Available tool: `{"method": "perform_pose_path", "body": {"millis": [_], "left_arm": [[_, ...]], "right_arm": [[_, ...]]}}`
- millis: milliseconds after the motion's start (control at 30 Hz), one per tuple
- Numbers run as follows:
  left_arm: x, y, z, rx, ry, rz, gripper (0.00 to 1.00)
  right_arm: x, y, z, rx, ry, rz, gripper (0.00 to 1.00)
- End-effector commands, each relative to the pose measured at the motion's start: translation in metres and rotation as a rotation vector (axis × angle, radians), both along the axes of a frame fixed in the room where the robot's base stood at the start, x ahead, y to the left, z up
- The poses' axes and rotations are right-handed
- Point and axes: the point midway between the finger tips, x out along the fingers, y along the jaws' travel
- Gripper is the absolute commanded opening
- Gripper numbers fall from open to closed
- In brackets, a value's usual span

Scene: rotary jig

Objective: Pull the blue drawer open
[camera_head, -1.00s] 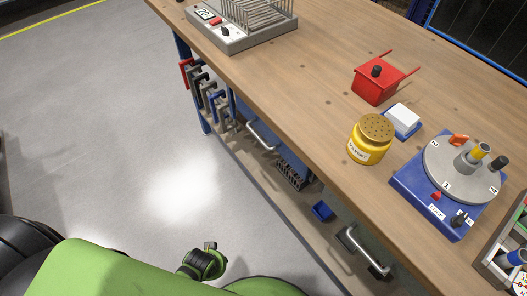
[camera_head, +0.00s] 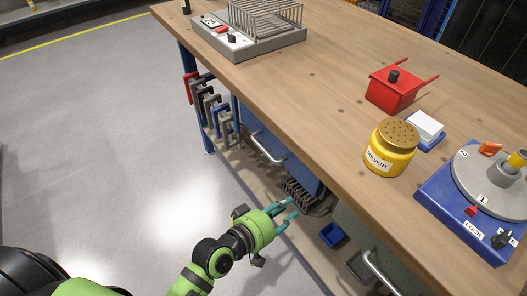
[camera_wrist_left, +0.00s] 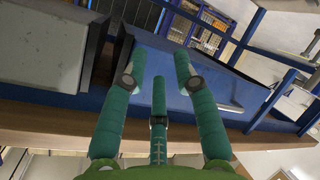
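The blue drawer (camera_head: 288,152) is under the workbench top, with a silver bar handle (camera_head: 262,149) on its front. It looks closed. In the left wrist view a blue panel (camera_wrist_left: 172,88), which looks like the drawer's front, lies beyond the fingers with a pale bar (camera_wrist_left: 218,104) on it. My left gripper (camera_head: 292,207) is open and empty, below and to the right of the handle, apart from it. In the left wrist view its teal fingers (camera_wrist_left: 158,70) are spread with nothing between them. My right gripper is out of view.
A grey drawer with a silver handle (camera_head: 382,271) is right of the blue one. Clamps (camera_head: 212,105) hang at the left end of the bench. A dark rack (camera_head: 300,195) and blue bin (camera_head: 332,234) are beneath. The floor (camera_head: 110,150) at left is clear.

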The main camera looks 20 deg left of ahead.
Motion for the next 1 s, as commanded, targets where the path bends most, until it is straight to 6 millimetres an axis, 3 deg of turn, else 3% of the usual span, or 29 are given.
{"method": "perform_pose_path", "body": {"millis": [167, 400, 667, 1000], "left_arm": [[0.041, 0.007, 0.032, -0.389, -0.13, 0.217, 0.3], [0.068, 0.059, 0.039, -0.802, -0.25, 0.554, 0.3], [0.072, 0.085, 0.034, -0.923, -0.297, 0.689, 0.3], [0.119, 0.091, 0.042, -0.922, -0.301, 0.688, 0.3]], "right_arm": [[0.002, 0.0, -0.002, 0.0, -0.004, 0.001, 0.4], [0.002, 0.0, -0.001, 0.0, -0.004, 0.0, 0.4], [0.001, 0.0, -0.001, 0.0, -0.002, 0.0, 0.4], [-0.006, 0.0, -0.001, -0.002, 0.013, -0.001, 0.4]]}}
